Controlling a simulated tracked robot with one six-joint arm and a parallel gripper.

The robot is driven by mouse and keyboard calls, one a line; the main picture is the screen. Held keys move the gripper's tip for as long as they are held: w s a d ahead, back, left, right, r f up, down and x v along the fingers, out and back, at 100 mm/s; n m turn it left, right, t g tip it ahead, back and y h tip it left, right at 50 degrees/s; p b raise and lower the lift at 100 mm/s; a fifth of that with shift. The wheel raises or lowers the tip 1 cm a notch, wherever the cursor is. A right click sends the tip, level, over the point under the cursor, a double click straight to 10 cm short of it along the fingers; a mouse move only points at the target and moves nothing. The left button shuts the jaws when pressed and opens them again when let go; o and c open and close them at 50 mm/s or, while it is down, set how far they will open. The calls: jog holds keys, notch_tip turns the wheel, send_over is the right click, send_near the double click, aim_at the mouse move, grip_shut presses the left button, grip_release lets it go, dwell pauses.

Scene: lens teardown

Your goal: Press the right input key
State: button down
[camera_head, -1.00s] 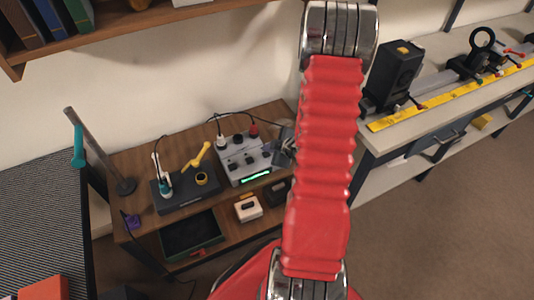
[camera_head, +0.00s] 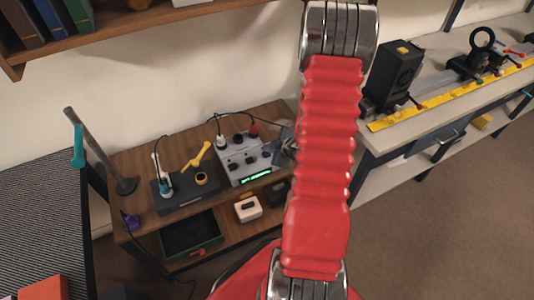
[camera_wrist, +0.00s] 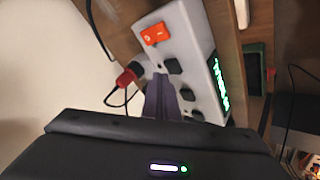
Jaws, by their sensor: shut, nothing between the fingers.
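A light grey input box (camera_head: 226,177) with black keys, plugs on top and a lit green display (camera_head: 256,177) stands on the wooden bench. In the wrist view the box (camera_wrist: 200,55) is tilted, with an orange switch (camera_wrist: 154,34), a black key (camera_wrist: 173,66) and another black key (camera_wrist: 187,94) beside my fingers. My gripper (camera_wrist: 161,80) is shut and empty, its tips over the box face near these keys. I cannot tell whether the tips touch. In the head view my gripper (camera_head: 285,145) is at the box's right end, partly hidden by my red arm.
A black base (camera_head: 185,193) with a yellow lever (camera_head: 197,156) stands left of the box. A white block (camera_head: 247,208) and a dark tray (camera_head: 190,234) lie on the lower shelf. A red plug (camera_wrist: 126,77) with a cable is close to my fingers.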

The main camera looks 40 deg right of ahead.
aim_at(268, 156)
jog(key=shift+f, duration=0.8)
dwell(1.0)
jog(key=shift+r, duration=0.85)
jog(key=shift+r, duration=2.5)
